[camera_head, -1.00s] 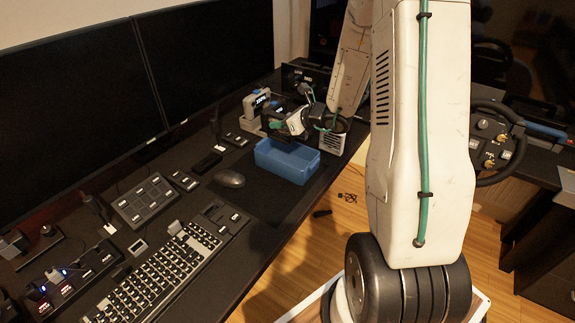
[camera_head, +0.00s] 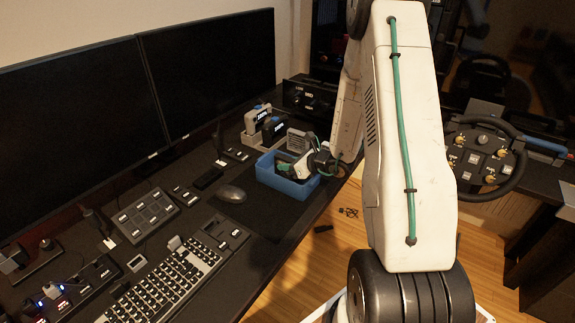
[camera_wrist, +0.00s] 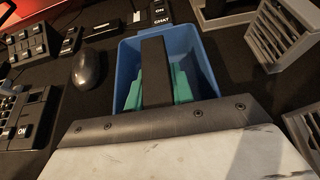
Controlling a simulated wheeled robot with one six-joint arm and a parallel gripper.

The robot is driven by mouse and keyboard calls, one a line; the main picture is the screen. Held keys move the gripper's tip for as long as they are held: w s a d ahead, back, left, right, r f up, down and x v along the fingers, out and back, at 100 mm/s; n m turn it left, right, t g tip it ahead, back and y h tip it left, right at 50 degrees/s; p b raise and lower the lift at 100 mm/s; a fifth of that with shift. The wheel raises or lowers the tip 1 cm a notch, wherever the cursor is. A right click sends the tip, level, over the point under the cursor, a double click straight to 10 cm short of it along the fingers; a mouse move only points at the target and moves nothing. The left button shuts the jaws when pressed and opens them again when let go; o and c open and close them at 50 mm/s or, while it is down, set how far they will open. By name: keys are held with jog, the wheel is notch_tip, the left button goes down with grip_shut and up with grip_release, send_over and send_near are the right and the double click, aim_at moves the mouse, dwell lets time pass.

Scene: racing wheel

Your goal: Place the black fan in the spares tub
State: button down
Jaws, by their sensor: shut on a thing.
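The blue spares tub (camera_head: 272,182) sits on the dark desk near its front edge. It also shows in the wrist view (camera_wrist: 126,72). My gripper (camera_head: 293,174) reaches down into the tub's opening in the head view. In the wrist view, its green-padded fingers (camera_wrist: 157,92) are on both sides of a black slab, the black fan (camera_wrist: 154,62), seen edge-on. The gripper is shut on the fan, within the tub's outline. The fan is hidden in the head view, and I cannot tell whether it touches the tub floor.
A grey vented fan (camera_head: 298,139) stands just behind the tub; two grey vented parts show at the right of the wrist view (camera_wrist: 284,35). A mouse (camera_head: 231,193) and keyboard (camera_head: 170,268) lie left of the tub. Monitors (camera_head: 75,127) line the back.

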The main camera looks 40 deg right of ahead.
jog(key=shift+f, duration=0.1)
jog(key=c, duration=1.2)
grip_release()
